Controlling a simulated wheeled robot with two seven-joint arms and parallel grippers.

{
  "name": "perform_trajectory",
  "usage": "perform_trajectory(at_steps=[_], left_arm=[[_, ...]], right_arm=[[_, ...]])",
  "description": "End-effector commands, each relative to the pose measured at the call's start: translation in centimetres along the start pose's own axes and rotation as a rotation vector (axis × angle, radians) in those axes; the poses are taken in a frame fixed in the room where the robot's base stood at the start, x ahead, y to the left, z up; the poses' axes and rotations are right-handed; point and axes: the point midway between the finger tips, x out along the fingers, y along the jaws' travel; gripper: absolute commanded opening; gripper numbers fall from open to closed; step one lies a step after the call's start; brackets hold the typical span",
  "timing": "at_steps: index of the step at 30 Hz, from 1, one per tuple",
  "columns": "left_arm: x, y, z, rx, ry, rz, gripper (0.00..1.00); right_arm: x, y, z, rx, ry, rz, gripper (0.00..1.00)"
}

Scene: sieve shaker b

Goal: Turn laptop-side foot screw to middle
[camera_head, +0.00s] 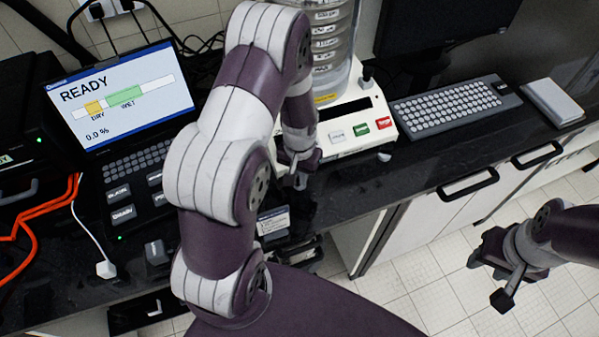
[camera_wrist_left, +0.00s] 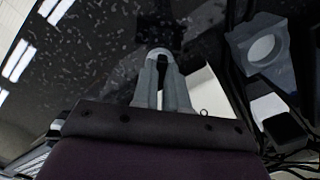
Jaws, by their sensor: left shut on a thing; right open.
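The sieve shaker (camera_head: 374,106) stands on the black bench, with its stack of sieves above a white base with coloured buttons. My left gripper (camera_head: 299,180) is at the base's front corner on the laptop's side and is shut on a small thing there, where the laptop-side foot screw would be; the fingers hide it. The other front foot (camera_head: 384,156) shows at the base's right corner. My right gripper (camera_head: 500,278) is open and empty, away from the bench.
The laptop (camera_head: 122,98) at the left reads READY, 0.0 %, with its marker bar showing DRY and WET zones. A keyboard (camera_head: 450,105) and a pale box (camera_head: 552,101) lie to the right. Orange cables (camera_head: 40,208) run at the left. Drawer handles (camera_head: 468,184) face the front.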

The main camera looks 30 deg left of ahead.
Motion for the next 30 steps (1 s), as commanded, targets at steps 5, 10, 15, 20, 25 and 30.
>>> perform_trajectory(at_steps=[5,10,15,20,25,30], left_arm=[[-0.14,-0.01,-0.10,-0.149,0.003,0.000,0.00],[-0.14,-0.01,-0.12,-0.309,0.003,0.000,0.00],[-0.15,-0.02,-0.14,-0.460,0.004,0.001,0.00],[-0.15,-0.02,-0.16,-0.582,0.004,0.001,0.00],[-0.14,-0.03,-0.17,-0.682,0.005,0.001,0.00],[-0.14,-0.03,-0.19,-0.748,0.005,0.001,0.00]], right_arm=[[-0.33,0.00,-0.04,0.000,0.000,0.000,0.43],[-0.57,0.00,-0.07,0.000,0.000,0.000,0.43],[-0.77,0.00,-0.09,0.000,0.000,0.000,0.43],[-0.91,0.00,-0.11,0.000,0.000,0.000,0.43],[-1.02,0.00,-0.12,0.000,0.000,0.000,0.43],[-1.09,0.00,-0.13,0.000,0.000,0.000,0.43]])
